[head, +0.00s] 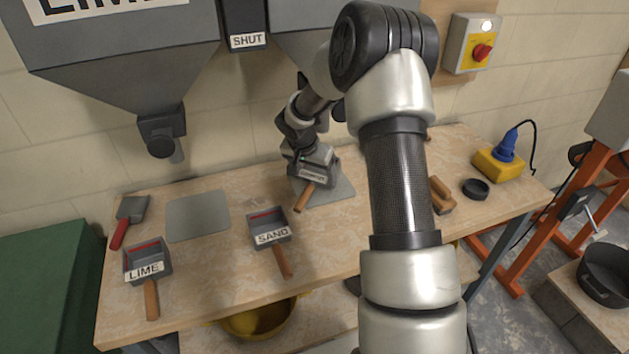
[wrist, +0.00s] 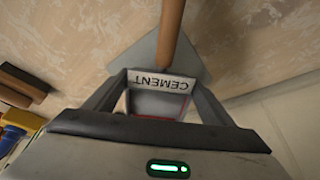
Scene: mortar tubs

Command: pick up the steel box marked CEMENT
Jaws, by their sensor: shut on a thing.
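The steel box marked CEMENT (wrist: 160,84) is between the fingers of my gripper (wrist: 158,98) in the wrist view. Its label reads upside down there, and its wooden handle points away from my gripper. In the head view my gripper (head: 313,166) points down over a grey plate (head: 340,190) at the back middle of the bench. It hides most of the box there; the wooden handle (head: 304,197) sticks out toward the front. My gripper is shut on the box. I cannot tell whether the box touches the plate.
Boxes marked SAND (head: 270,228) and LIME (head: 147,262) lie on the bench to the left. A bare grey plate (head: 198,215) and a red-handled tool (head: 129,220) are beyond them. Hoppers hang above. A wooden float (head: 440,195), black ring (head: 476,188) and yellow block (head: 499,164) stand right.

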